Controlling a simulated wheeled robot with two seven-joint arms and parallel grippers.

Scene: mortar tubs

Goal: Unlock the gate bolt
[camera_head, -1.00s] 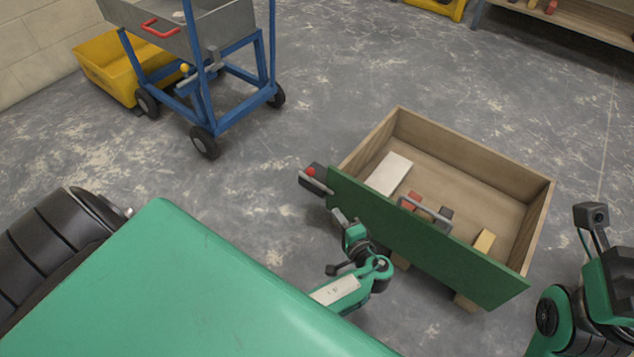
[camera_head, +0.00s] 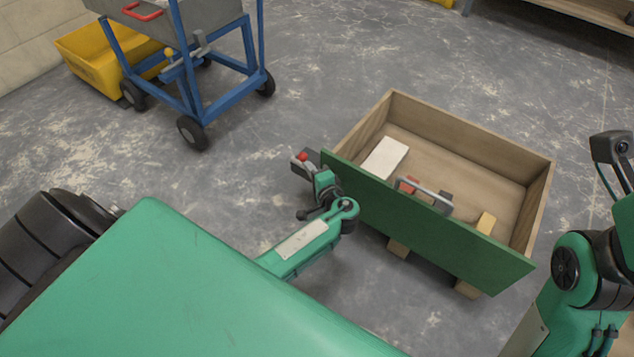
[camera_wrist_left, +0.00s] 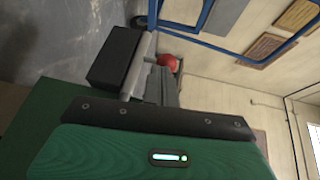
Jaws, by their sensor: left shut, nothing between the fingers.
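A dark block with a red knob (camera_head: 303,157) and a grey bar sits at the left end of the green front panel (camera_head: 430,228) of a wooden box. My left gripper (camera_head: 304,172) is at this block, its fingers shut with nothing between them, and it hides most of the grey bar. In the left wrist view the black block (camera_wrist_left: 114,56) is beside my fingers (camera_wrist_left: 152,82) and the red knob (camera_wrist_left: 168,62) shows just past them. I cannot tell whether the fingers touch the bar. My right arm shows at the right edge, its gripper out of frame.
The wooden box (camera_head: 480,137) holds a white slab (camera_head: 384,157) and several small blocks. A blue-framed cart (camera_head: 222,101) with a yellow-knobbed fitting (camera_head: 169,53) stands at the back left, beside a yellow tub (camera_head: 85,68). The floor between cart and box is clear.

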